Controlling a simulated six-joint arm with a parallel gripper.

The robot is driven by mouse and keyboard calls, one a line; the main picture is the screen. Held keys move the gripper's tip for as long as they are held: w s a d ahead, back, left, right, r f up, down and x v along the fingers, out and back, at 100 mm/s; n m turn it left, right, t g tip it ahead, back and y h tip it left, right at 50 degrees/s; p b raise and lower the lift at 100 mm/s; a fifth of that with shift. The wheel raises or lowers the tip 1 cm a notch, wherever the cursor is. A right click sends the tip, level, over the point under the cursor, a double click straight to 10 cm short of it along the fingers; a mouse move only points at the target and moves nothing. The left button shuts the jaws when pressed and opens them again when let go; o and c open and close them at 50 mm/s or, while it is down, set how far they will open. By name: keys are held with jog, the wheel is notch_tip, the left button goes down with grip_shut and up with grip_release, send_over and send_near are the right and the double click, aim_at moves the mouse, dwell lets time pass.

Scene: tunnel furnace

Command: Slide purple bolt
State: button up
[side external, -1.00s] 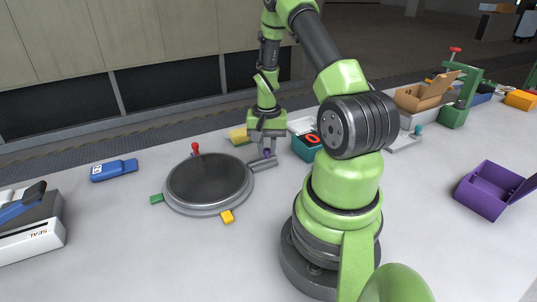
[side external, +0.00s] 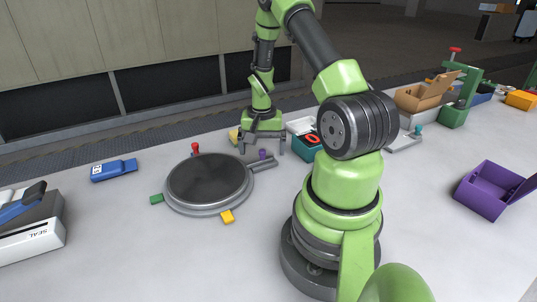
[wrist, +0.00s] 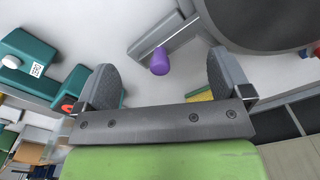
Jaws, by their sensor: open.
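The purple bolt knob (side external: 262,154) stands on the grey latch arm at the right of the round dark plate (side external: 208,179). In the wrist view the purple knob (wrist: 159,61) sits between my two fingers, with clear space on both sides. In the wrist view my gripper (wrist: 162,72) shows both pads.
A red-topped lever (side external: 196,149), a green tab (side external: 156,199) and a yellow tab (side external: 227,216) stick out around the round plate. A teal device (side external: 306,146) stands close right of my gripper. A blue meter (side external: 114,170) lies left. The front tabletop is clear.

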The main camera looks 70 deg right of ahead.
aim_at(261, 151)
jog(key=shift+r, duration=3.5)
jog(key=shift+w+a+r, duration=0.1)
jog(key=shift+w+r, duration=0.05)
jog(key=shift+r, duration=0.1)
jog(key=a+r+n+t, duration=0.5)
jog(key=a+r+n, duration=0.2)
jog(key=a+r, duration=1.05)
jog(key=s+a+r+n+t+y, duration=0.1)
jog(key=s+a+r+n+t, duration=0.1)
jog(key=s+a, duration=0.3)
jog(key=shift+a+n+y, duration=0.4)
jog(key=shift+a+n, duration=0.4)
jog(key=shift+a, duration=0.35)
jog(key=shift+s, duration=0.1)
